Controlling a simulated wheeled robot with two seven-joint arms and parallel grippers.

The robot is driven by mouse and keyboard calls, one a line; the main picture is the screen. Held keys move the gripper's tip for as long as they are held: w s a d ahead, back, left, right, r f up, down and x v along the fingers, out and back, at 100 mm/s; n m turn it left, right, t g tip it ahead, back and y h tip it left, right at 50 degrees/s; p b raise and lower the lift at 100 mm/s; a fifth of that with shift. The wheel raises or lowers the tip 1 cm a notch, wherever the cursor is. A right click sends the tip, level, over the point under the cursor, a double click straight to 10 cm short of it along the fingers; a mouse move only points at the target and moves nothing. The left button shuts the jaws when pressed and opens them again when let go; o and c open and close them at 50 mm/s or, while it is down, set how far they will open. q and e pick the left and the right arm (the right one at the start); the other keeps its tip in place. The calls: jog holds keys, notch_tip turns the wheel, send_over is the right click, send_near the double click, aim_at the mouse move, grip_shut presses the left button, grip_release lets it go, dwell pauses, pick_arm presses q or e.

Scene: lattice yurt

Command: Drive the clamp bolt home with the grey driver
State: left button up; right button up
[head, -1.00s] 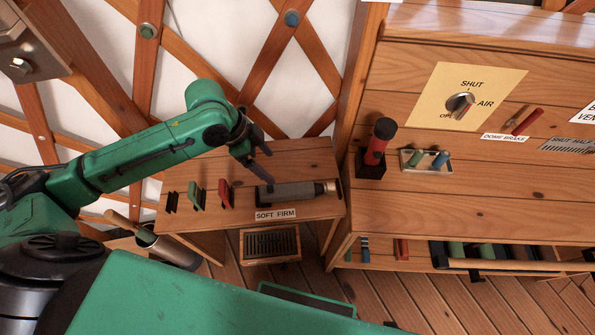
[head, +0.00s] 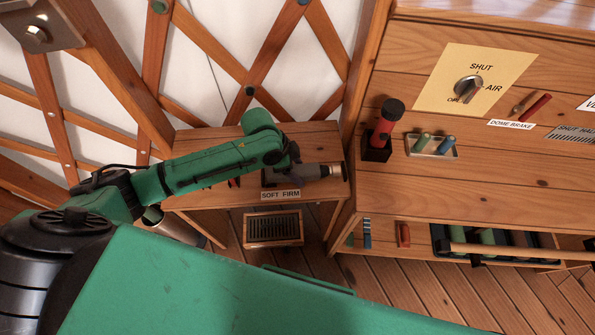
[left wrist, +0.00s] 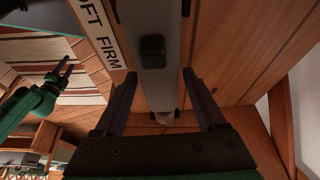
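The grey driver (head: 322,171) lies on the small wooden side table, behind the SOFT FIRM label. In the left wrist view its grey body (left wrist: 150,82), with a black button, runs between the two fingers of my left gripper (left wrist: 160,73). That gripper is open and straddles the driver, with a gap visible beside it. In the head view my left gripper (head: 287,160) is over the driver, its fingers mostly hidden. A hex bolt (head: 37,33) sits in a metal bracket at the upper left. A green arm, apparently my right, shows with its dark gripper (left wrist: 64,70); its finger opening is unclear.
The side table (head: 215,200) also holds small coloured pieces, mostly behind my arm. A slatted box (head: 273,229) is below it. The wooden bench to the right carries a red-and-black tool (head: 385,125) in a holder and a tray (head: 432,147). A metal canister (head: 180,228) stands by the table.

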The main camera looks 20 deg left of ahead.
pick_arm(q)
grip_shut()
jog(key=shift+r, duration=0.1)
